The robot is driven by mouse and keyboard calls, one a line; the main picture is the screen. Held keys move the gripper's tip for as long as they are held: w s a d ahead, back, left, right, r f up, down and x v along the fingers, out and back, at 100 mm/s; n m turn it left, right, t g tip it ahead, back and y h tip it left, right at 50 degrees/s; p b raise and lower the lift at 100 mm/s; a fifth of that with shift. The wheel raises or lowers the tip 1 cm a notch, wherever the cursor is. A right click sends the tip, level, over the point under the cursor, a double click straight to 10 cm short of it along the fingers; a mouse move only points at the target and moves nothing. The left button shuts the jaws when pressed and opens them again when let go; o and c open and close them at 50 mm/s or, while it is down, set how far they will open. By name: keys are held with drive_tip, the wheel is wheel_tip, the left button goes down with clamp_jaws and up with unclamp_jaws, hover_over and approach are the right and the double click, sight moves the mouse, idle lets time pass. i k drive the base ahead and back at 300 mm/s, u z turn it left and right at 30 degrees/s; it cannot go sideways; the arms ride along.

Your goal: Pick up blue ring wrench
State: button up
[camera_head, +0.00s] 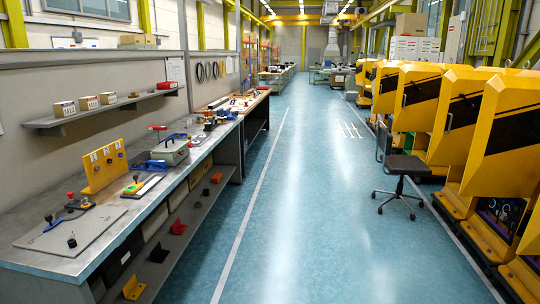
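Several blue items lie on the long workbench (212,158) at the left, all small in this view. A blue object (150,166) sits beside the grey box, and another blue piece (176,136) lies behind that box. I cannot tell which of them is the blue ring wrench. My gripper is not in view.
A wall shelf (100,111) hangs above. A stool (403,172) and yellow machines (500,140) are at right. The blue aisle floor (300,220) is clear.

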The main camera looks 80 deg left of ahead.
sight(150, 162)
drive_tip(key=u, duration=3.1)
drive_tip(key=i, duration=2.15)
drive_tip(key=u, duration=0.75)
drive_tip(key=i, duration=0.7)
drive_tip(key=u, duration=0.45)
